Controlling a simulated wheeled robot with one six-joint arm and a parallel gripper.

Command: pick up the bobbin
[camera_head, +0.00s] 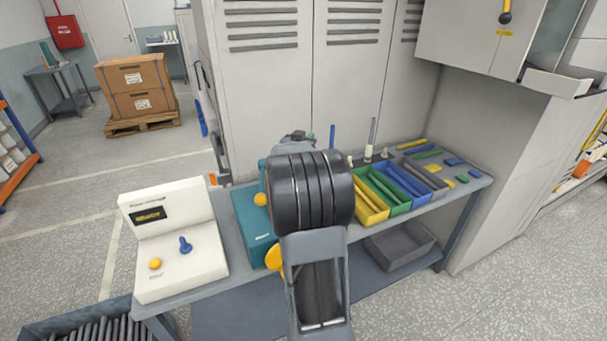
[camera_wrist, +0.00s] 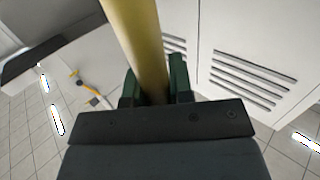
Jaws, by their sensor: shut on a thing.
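My gripper (camera_wrist: 154,82) is shut on a long yellow cylinder (camera_wrist: 140,40), which appears to be the bobbin. Its dark green fingers press on both sides of it in the wrist view. The cylinder runs up and slightly left out of the picture, so its far end is hidden. In the head view my thick dark arm stands in front, and only a bit of the gripper (camera_head: 297,137) shows above it. The held bobbin cannot be made out there.
A grey bench carries a white control box (camera_head: 172,262), a teal machine (camera_head: 252,222), and a tray with yellow, green, blue and grey compartments (camera_head: 425,187). Thin upright posts (camera_head: 372,135) stand behind the tray. Grey lockers (camera_head: 345,85) rise close behind. A grey bin (camera_head: 400,245) sits below.

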